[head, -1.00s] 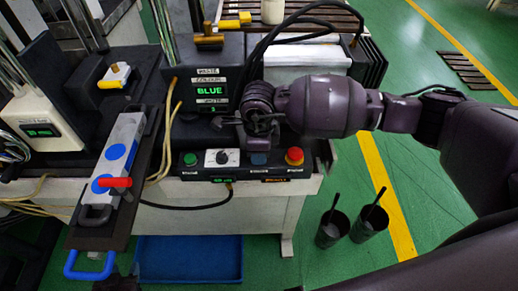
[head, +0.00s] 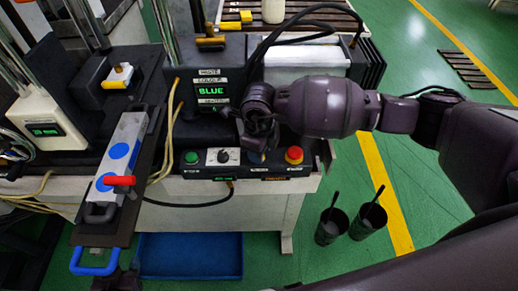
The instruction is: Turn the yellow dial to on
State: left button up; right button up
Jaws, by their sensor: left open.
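My left gripper (head: 118,281) shows partly at the bottom edge, open, near a blue handle (head: 94,263).
A grey bar with blue discs (head: 120,151) and a red handle (head: 119,180) lies on the left. A display (head: 210,91) reads BLUE. A blue tray (head: 190,257) lies below the bench. Two dark cups (head: 331,226) stand on the floor at right.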

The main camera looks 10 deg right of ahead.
jog(key=o, duration=0.9)
jog(key=shift+r, duration=0.1)
notch_tip(320, 180, up, 11)
dwell(0.5)
